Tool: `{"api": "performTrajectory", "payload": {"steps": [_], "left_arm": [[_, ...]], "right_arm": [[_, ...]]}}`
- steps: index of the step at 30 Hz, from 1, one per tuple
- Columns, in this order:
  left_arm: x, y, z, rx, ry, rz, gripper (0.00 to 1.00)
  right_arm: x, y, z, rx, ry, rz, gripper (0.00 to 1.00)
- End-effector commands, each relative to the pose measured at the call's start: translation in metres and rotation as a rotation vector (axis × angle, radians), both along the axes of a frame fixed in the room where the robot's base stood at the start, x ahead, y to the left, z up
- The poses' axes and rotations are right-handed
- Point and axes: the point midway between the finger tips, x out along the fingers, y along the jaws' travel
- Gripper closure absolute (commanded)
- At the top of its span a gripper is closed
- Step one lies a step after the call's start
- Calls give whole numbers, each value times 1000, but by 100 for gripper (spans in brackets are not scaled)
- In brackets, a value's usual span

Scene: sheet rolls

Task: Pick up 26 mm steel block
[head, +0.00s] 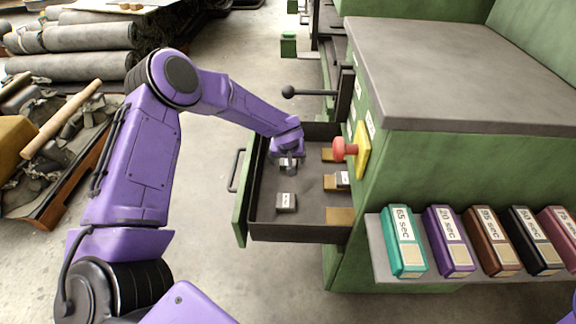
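An open drawer (301,233) juts out to the left from the green cabinet. Inside it, a small grey steel block (286,203) with a white label sits near the front. Another labelled block (342,180) sits at the right side of the drawer, beside a tan piece. The labels are too small to read, so I cannot tell which block is 26 mm. My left gripper (289,166) points down into the back left part of the drawer. A pale patch shows at its fingers, perhaps another labelled block. The fingers are too small to judge. My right gripper is out of view.
A red mushroom button (344,149) on a yellow plate and a black-knobbed lever (289,91) stick out near the drawer. Several coloured, labelled boxes (404,243) stand on a shelf at right. Rolled sheets (75,67) lie at left. The floor between is clear.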

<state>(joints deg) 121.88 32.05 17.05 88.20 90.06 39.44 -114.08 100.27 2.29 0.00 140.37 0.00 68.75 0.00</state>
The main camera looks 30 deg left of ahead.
Motion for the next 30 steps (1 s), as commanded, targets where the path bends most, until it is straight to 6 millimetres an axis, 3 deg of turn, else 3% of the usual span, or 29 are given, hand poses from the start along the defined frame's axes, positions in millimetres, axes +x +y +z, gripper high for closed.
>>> {"api": "performTrajectory", "payload": {"steps": [3, 9, 15, 17, 18, 25, 30], "left_arm": [[4, 2, -12, 0, -1, 1, 11], [4, 2, -11, 0, 0, 1, 11], [4, 2, -11, 0, 0, 1, 76], [4, 2, -11, 0, 0, 1, 95], [5, 2, -10, 0, -4, 0, 100], [4, 2, -9, -1, -3, -1, 100], [2, -1, 5, -2, -5, -1, 100]], "right_arm": [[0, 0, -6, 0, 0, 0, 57], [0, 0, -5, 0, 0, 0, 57], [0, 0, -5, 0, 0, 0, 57], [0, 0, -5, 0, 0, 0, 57], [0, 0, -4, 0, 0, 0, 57], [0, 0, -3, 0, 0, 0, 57], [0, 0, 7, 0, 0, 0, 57]]}}
